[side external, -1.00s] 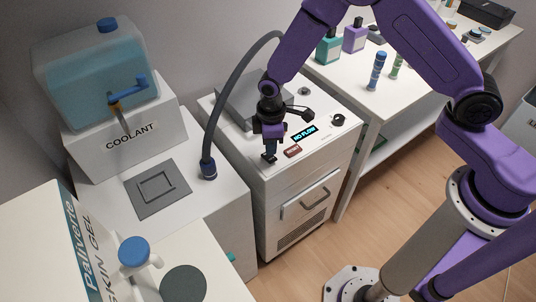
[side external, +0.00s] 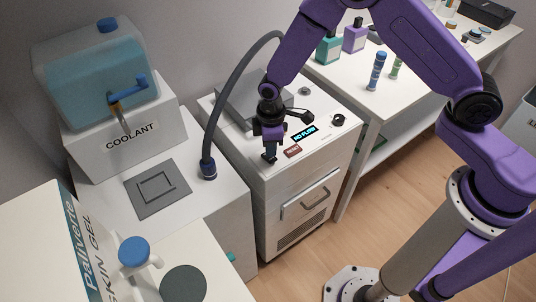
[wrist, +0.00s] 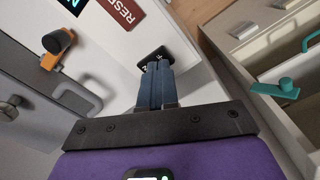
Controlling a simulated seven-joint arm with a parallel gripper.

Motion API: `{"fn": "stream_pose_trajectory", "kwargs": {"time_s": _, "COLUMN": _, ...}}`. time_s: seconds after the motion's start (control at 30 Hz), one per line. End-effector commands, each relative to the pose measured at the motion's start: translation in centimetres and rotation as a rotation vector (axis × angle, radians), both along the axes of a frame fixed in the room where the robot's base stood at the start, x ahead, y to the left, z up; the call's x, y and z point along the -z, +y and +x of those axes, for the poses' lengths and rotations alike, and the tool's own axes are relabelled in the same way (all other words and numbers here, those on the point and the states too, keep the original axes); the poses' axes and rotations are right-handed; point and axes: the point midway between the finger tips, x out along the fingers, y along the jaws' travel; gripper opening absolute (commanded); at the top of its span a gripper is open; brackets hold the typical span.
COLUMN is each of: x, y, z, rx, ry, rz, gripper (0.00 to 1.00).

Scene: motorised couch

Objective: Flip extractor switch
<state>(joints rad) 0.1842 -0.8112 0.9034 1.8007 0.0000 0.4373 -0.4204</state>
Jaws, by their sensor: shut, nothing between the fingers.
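The white extractor machine (side external: 310,165) has a display reading NO FLOW (side external: 304,133) and a red RESET label (side external: 293,151) on its top. The label also shows in the wrist view (wrist: 122,12). A small black switch with white marks (wrist: 157,54) sits near the machine's edge in the wrist view. My gripper (side external: 270,156) points down at the machine top, left of the label. In the wrist view my gripper (wrist: 155,72) is shut and empty, its fingertips at the switch and partly hiding it. I cannot tell whether they touch it, nor which way it is set.
A dark hose (side external: 212,125) arches beside the machine, left of my gripper. A coolant tank (side external: 95,75) stands further left. A black knob (side external: 338,120) is at the machine's right. A table with bottles (side external: 355,36) stands behind right. In the wrist view, an orange-and-black part (wrist: 57,46) is at left.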

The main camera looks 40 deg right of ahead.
Motion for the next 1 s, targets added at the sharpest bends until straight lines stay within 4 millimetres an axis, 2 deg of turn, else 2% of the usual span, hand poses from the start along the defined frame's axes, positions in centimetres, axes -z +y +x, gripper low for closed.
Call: {"fn": "stream_pose_trajectory", "kwargs": {"time_s": 1.0, "x": 1.3, "y": 0.0, "z": 0.0, "rx": 0.000, "ry": 0.000, "rz": 0.000, "gripper": 0.00}}
